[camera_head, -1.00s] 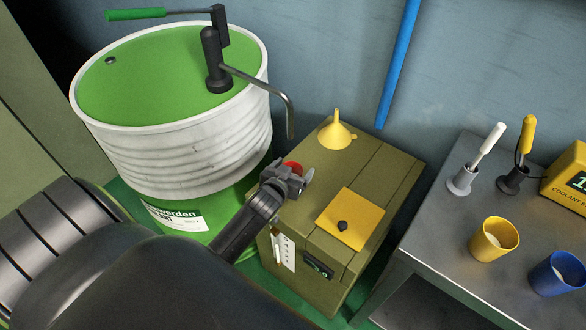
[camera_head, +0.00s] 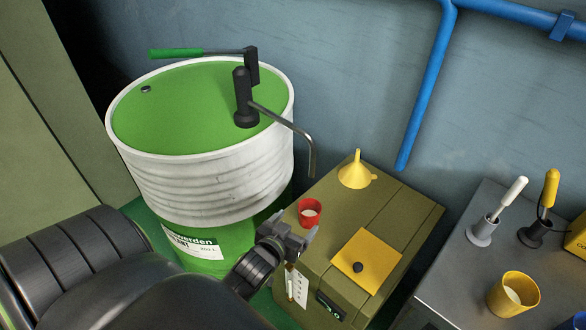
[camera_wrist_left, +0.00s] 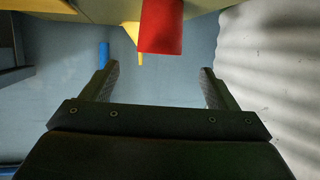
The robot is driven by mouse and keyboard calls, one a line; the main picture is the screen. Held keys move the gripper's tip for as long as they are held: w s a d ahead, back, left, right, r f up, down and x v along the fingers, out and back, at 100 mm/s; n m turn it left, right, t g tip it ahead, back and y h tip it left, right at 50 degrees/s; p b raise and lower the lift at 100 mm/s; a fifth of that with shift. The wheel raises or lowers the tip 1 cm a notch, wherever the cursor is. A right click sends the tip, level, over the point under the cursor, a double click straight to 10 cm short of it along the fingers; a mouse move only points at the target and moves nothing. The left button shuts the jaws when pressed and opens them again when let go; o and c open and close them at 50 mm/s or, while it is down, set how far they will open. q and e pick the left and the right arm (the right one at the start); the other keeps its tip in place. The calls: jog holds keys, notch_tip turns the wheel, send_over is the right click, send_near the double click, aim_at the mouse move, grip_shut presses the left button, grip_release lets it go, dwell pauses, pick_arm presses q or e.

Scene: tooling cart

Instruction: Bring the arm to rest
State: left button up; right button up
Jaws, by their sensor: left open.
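My left gripper (camera_head: 297,227) is at the near left edge of the olive box, with its jaws open and empty. In the left wrist view its two fingers stand wide apart (camera_wrist_left: 157,76) with nothing between them. A red cup (camera_head: 310,216) with pale contents stands upright on the box top, just beyond the fingertips. It also shows in the left wrist view (camera_wrist_left: 161,28), beyond the fingers and apart from them. My left arm comes in from the lower left and hides part of the floor and drum base. My right gripper is not in view.
The olive box (camera_head: 400,228) carries a yellow funnel (camera_head: 356,172) and a yellow plate with a black knob (camera_head: 367,262). A green and white drum (camera_head: 205,185) with a pump stands close at left. A metal cart (camera_head: 450,275) at right holds a yellow cup (camera_head: 513,294) and brushes.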

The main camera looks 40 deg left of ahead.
pick_arm(q)
jog(key=shift+s+r, duration=0.15)
jog(key=shift+s, duration=0.25)
dwell(0.3)
